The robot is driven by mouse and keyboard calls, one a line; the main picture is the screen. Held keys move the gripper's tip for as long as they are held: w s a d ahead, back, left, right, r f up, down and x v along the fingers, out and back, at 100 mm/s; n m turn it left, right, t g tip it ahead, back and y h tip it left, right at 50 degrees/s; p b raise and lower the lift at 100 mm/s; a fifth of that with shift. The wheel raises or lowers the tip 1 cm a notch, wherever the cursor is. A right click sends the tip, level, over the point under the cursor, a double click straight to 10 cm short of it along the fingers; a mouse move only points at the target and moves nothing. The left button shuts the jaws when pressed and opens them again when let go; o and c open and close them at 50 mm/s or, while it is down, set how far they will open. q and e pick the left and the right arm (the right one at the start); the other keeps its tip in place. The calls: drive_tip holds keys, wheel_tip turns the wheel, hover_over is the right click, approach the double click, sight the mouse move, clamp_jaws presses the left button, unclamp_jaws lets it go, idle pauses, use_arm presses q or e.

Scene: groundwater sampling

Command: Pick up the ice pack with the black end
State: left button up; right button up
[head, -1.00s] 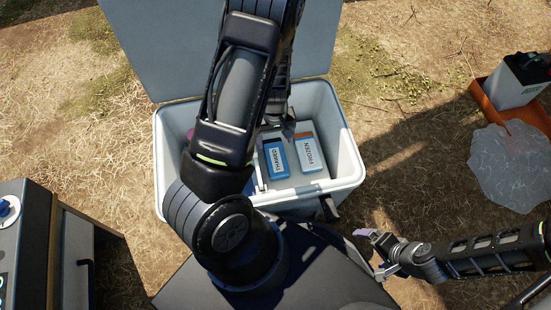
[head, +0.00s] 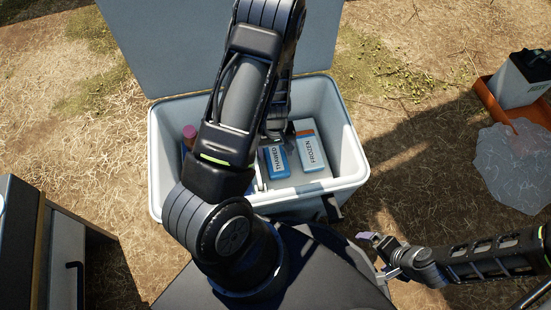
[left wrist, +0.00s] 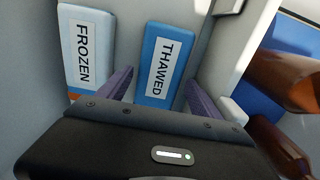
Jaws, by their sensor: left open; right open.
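Two ice packs lie in the white cooler (head: 350,160). One is a blue pack labelled THAWED (head: 277,160), which also shows in the left wrist view (left wrist: 152,100). The other is a paler pack labelled FROZEN (head: 311,155), with an orange end; it is at the left of the left wrist view (left wrist: 88,45). I see no black end; the THAWED pack's near end is hidden behind my gripper in the left wrist view. My left gripper (left wrist: 159,75) is open, with its purple fingers appearing on either side of the THAWED pack. My right gripper (head: 372,252) is open and empty outside the cooler.
Brown bottles (left wrist: 285,85) are at the right of the left wrist view, past a pale divider (left wrist: 225,60). The cooler lid (head: 165,50) stands open behind. An orange tray (head: 490,95) and a clear bag (head: 515,165) lie at the right.

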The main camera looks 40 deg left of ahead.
sight(276, 155)
use_arm(q)
wheel_tip(276, 155, down, 2)
drive_tip(key=shift+f, duration=0.15)
use_arm(e)
drive_tip(key=shift+w+f, duration=0.1)
drive_tip(key=shift+f, duration=0.55)
use_arm(q)
drive_tip(key=shift+c, duration=0.5)
drive_tip(key=c, duration=1.4)
wheel_tip(276, 155, up, 18)
drive_tip(key=p, duration=0.8)
use_arm(e)
wheel_tip(276, 155, up, 9)
drive_tip(key=s, duration=0.1)
drive_tip(key=shift+s+a, duration=0.4)
drive_tip(key=shift+a, duration=0.05)
drive_tip(key=shift+f, duration=0.1)
